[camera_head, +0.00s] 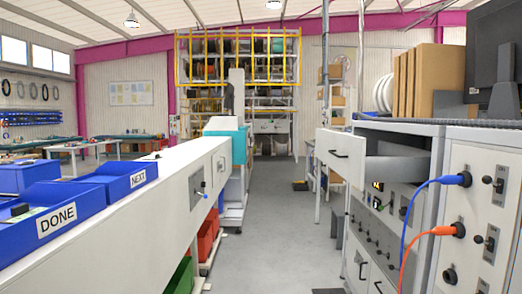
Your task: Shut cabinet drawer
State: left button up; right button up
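The cabinet (422,200) stands on the right, a white unit with a grey-edged top. Its upper drawer (340,143) is pulled out to the left, into the aisle. The drawer's white front carries a dark bar handle (339,155), and its grey side (395,168) shows between the front and the cabinet body. Whether anything lies in the drawer cannot be seen. Lower fronts with dark handles (362,270) look closed. Neither of my grippers is in view.
Blue (408,222) and orange (415,248) cables are plugged into the near right panel. Cardboard boxes (427,83) and a monitor (494,60) stand on top. A long white bench (120,215) with blue bins (52,221) lines the left. The grey floor (268,225) between is mostly clear.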

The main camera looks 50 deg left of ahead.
aim_at(360, 161)
jog(key=u, duration=1.2)
jog(key=i+j+u, duration=0.3)
jog(key=i, duration=0.7)
jog(key=i+l+u, duration=0.1)
jog(key=i+u, duration=0.2)
jog(key=i, duration=0.65)
